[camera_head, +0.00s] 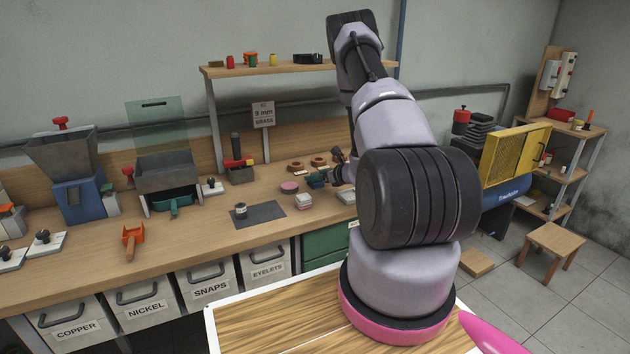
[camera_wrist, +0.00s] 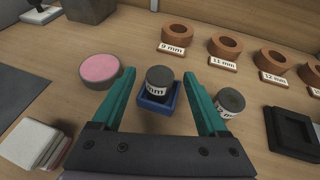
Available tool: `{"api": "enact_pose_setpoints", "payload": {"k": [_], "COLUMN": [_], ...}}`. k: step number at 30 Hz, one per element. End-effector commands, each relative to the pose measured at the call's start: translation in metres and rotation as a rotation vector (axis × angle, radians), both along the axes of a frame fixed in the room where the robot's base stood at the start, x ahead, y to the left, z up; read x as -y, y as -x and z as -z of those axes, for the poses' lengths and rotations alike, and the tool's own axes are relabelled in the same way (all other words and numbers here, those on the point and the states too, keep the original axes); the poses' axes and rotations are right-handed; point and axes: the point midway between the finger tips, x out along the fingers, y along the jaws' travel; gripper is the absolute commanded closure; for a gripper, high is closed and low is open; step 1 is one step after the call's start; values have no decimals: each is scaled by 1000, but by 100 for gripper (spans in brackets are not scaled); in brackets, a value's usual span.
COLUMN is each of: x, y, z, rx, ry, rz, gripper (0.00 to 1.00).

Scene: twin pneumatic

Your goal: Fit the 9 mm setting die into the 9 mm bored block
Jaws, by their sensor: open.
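In the wrist view my gripper (camera_wrist: 158,74) is open, its teal fingers spread on either side of a dark cylindrical die (camera_wrist: 159,77). That die sits tilted in a small blue holder (camera_wrist: 157,105); its label ends in "mm", its number unreadable. In the head view my arm partly hides this area.
More bored blocks stand to the right, tagged 11 mm (camera_wrist: 225,43) and 12 mm (camera_wrist: 271,59). A pink-topped round pad (camera_wrist: 100,68), stacked white squares (camera_wrist: 36,143) and a black square tray (camera_wrist: 292,132) surround the holder. A sign reading "9 mm BRASS" (camera_head: 263,114) stands behind.

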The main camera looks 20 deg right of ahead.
Motion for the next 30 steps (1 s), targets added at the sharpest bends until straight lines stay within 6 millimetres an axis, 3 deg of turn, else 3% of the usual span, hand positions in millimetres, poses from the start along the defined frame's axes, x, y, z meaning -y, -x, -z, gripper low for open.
{"api": "enact_pose_setpoints", "payload": {"k": [6,12,23,30], "x": [0,0,0,0], "y": [-1,0,-1,-1], "z": [0,0,-2,-24], "rx": [0,0,1,3], "ry": [0,0,1,0], "rz": [1,0,1,1], "gripper": [24,100,100,100]}}
